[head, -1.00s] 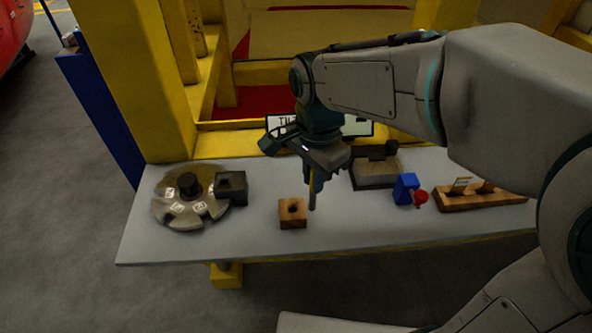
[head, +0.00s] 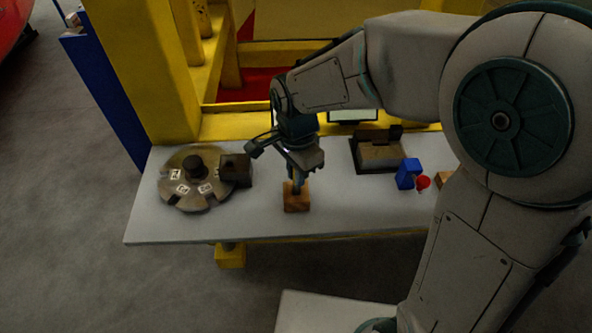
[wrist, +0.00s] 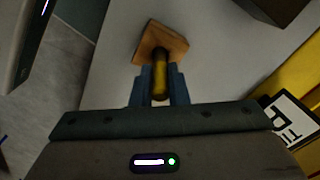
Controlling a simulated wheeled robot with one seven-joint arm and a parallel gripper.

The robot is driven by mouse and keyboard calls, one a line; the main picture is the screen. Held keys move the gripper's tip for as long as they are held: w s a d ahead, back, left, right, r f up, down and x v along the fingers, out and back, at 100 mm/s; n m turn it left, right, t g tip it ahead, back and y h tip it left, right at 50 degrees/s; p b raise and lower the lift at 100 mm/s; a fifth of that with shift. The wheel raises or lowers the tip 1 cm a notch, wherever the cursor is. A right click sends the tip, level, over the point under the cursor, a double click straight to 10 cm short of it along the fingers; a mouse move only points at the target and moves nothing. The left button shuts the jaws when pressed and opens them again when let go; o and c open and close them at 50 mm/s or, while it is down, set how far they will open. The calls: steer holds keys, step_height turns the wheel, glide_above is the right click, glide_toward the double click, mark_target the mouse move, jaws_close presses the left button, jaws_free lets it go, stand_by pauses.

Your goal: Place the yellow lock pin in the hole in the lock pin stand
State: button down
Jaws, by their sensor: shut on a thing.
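The wooden lock pin stand (head: 297,203) sits on the grey table near its front edge, and it also shows in the wrist view (wrist: 174,38). My gripper (head: 297,187) is directly above the stand in the head view. In the wrist view my gripper (wrist: 159,88) is shut on the yellow lock pin (wrist: 160,75), with a blue finger on each side. The pin's far end overlaps the stand in that view. The hole is hidden behind the pin and fingers, so I cannot tell whether the tip is in it.
A round metal disc (head: 178,199) with a dark block (head: 236,169) stands left on the table (head: 265,222). A dark-based block (head: 379,153), a blue block (head: 408,173) and a red knob (head: 423,183) are to the right. Yellow frame posts (head: 140,70) rise behind.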

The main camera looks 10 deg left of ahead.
steer(key=shift+f, duration=0.2)
steer(key=c, duration=1.4)
jaws_free()
steer(key=shift+r, duration=0.1)
step_height(320, 180, up, 12)
steer(key=shift+r, duration=0.15)
steer(key=s+d+f+n+t, duration=0.1)
steer(key=s+d+n, duration=0.3)
steer(key=d, duration=0.7)
steer(key=s+d+f+n+t, duration=0.2)
steer(key=s+d+f+n, duration=0.1)
steer(key=d, duration=0.8)
steer(key=shift+s+d+f+n, duration=0.25)
steer(key=shift+s+f+n, duration=0.25)
steer(key=shift+n, duration=0.3)
steer(key=shift+r, duration=0.1)
